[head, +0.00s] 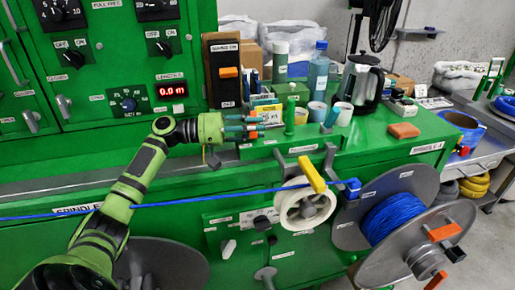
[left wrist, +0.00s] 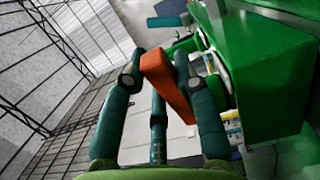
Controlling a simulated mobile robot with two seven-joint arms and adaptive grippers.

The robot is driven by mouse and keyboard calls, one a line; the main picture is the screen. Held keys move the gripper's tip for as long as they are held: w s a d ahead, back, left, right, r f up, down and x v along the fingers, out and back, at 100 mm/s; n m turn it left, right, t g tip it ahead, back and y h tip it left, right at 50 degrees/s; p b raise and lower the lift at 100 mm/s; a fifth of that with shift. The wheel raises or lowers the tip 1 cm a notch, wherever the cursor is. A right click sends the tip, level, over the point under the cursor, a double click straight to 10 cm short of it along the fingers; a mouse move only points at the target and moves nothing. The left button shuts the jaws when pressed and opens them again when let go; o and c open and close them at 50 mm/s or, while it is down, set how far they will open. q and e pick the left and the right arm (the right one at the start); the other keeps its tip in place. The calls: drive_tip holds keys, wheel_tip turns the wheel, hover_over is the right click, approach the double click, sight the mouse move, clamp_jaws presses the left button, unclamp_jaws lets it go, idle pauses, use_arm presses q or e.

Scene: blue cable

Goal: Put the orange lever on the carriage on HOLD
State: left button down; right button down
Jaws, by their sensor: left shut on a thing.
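The orange lever (left wrist: 167,85) sits between the dark teal fingers of my left gripper (left wrist: 160,88) in the left wrist view. In the head view my left gripper (head: 250,128) is over the green machine top, and only a small orange piece of the lever (head: 254,135) shows beside its fingertips. The gripper is shut on the lever. The fingers and arm hide most of the carriage, and I cannot read a HOLD mark. My right gripper is not in view.
A blue cable (head: 230,194) runs across the front, past a white wheel (head: 305,209) to a blue spool (head: 393,218). Bottles (head: 318,72), cups and a kettle (head: 359,82) stand close behind the gripper. An orange block (head: 403,130) lies on the machine top to the right.

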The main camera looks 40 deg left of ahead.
use_arm(q)
drive_tip(key=shift+s+a+m+g+h+b, duration=0.1)
drive_tip(key=shift+a+m+g+h+b, duration=0.1)
drive_tip(key=shift+m+g+h+b, duration=0.55)
drive_tip(key=shift+s+a+m+g+h+b, duration=0.15)
drive_tip(key=shift+m+g+h+b, duration=0.3)
drive_tip(key=shift+g+b, duration=0.45)
drive_tip(key=shift+g, duration=0.25)
drive_tip(key=c, duration=1.2)
unclamp_jaws()
drive_tip(key=shift+a, duration=0.1)
drive_tip(key=v, duration=0.7)
drive_tip(key=shift+s+a, duration=0.1)
drive_tip(key=shift+a, duration=0.1)
